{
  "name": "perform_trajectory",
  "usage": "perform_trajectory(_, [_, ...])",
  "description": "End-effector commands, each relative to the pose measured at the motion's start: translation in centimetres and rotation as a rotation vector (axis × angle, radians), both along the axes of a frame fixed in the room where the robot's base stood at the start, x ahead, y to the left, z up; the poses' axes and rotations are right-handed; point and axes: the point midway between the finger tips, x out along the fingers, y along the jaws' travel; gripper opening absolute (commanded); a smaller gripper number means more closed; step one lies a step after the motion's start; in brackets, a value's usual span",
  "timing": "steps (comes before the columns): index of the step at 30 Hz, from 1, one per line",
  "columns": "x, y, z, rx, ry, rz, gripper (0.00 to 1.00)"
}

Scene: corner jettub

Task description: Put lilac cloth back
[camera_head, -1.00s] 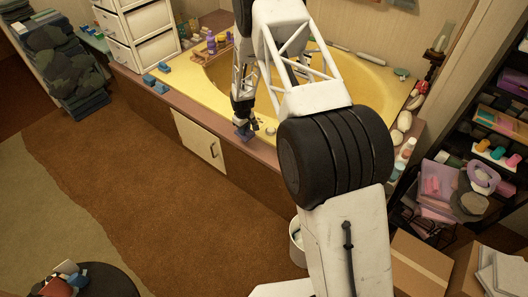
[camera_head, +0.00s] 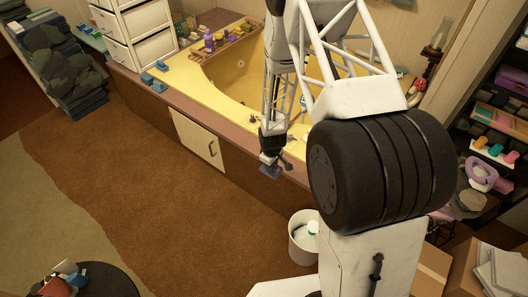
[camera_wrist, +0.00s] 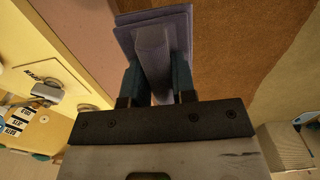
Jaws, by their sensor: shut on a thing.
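The lilac cloth (camera_wrist: 154,35) is a folded, flat, purple-grey piece in the wrist view. My gripper (camera_wrist: 158,85) is shut on it, with a dark teal finger on each side. In the head view the cloth (camera_head: 270,172) shows as a small bluish-purple patch below my gripper (camera_head: 270,160). It hangs in the air by the tub's front ledge, over or just past its edge; the exact height is hard to tell.
The yellow corner tub (camera_head: 225,85) lies behind, with a caddy (camera_head: 228,42) of bottles on it. Small blue pieces (camera_head: 152,82) lie on the ledge at left. A white bin (camera_head: 303,240) stands on the brown floor. A dark shelf (camera_head: 500,120) is at right.

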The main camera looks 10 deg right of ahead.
Motion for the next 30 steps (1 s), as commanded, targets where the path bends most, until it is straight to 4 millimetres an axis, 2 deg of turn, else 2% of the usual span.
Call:
perform_trajectory(6, [-0.7,-0.2,0.0,0.000,0.000,0.002,0.02])
perform_trajectory(17, [-0.3,-0.2,0.0,0.000,0.000,0.001,0.02])
perform_trajectory(23, [1.7,0.0,-0.3,0.000,0.000,0.001,0.02])
perform_trajectory(30, [5.8,0.3,-0.7,0.000,0.000,0.001,0.02])
